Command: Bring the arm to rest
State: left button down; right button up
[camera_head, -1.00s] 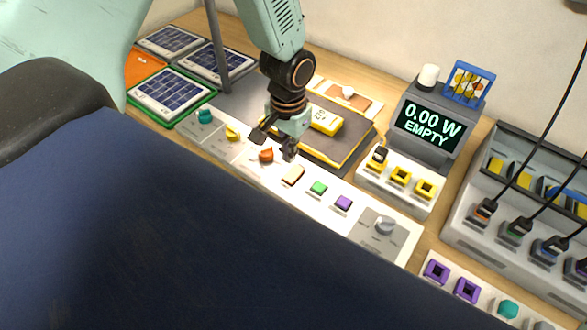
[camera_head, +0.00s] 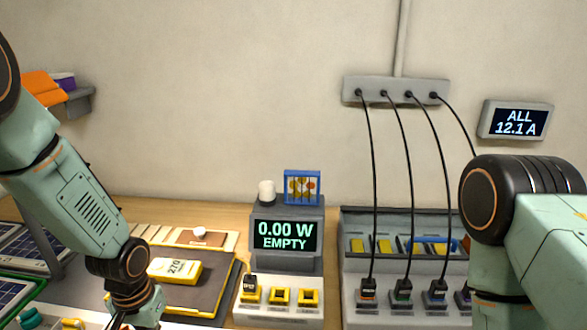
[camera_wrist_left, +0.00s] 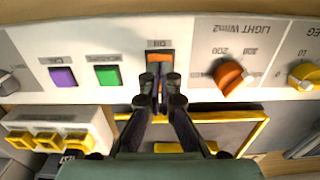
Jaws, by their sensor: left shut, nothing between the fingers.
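My left gripper (camera_wrist_left: 161,92) is shut and empty, its two fingertips together in front of a small rocker switch (camera_wrist_left: 160,62) on the white control panel (camera_wrist_left: 125,30). I cannot tell whether the tips touch the switch. In the head view my left arm (camera_head: 85,205) comes in from the left and bends down to the panel at the bottom edge, where the fingers are mostly cut off. My right arm (camera_head: 530,220) stands at the right; its gripper is out of view.
The panel also bears a purple button (camera_wrist_left: 62,77), a green button (camera_wrist_left: 108,75), an orange knob (camera_wrist_left: 232,77) and a yellow knob (camera_wrist_left: 304,74). A yellow block (camera_head: 175,270) lies on a dark plate. A display (camera_head: 285,235) reads 0.00 W EMPTY. Black cables (camera_head: 405,150) hang to a charger.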

pick_arm(q)
jog(key=shift+f+b, duration=0.35)
jog(key=shift+f, duration=0.25)
jog(key=shift+r, duration=0.15)
notch_tip(320, 180, up, 7)
jog(key=p, duration=0.8)
notch_tip(320, 180, down, 8)
jog(key=b, duration=0.8)
jog(key=shift+r, duration=0.2)
notch_tip(320, 180, up, 4)
jog(key=shift+r+p, duration=0.2)
jog(key=shift+p, duration=0.95)
jog(key=shift+s+r+p, duration=0.15)
jog(key=shift+r+p, duration=0.15)
jog(key=shift+r, duration=0.25)
jog(key=shift+w+d+f, duration=0.1)
jog(key=shift+w+f, duration=0.05)
jog(key=shift+w, duration=0.15)
